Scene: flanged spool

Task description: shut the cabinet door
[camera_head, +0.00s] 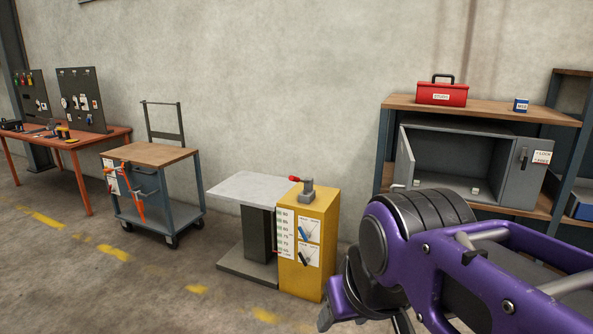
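The grey cabinet (465,127) stands on the shelf of a workbench at the right. Its front is open on the left and middle, showing a dark inside with a small pale item on its floor. A thin grey panel, which looks like the cabinet door (406,157), stands swung outward at the left side. My purple and black arm fills the lower right, in front of the cabinet's lower area. My gripper (327,318) is partly visible at the bottom edge; its fingers are not clear.
A red toolbox (442,94) and a blue tin (521,105) sit on the workbench top (480,108). A yellow cabinet (308,245) with a red-handled clamp and a grey pedestal table (255,187) stand left of my arm. A wheeled cart (150,155) is farther left.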

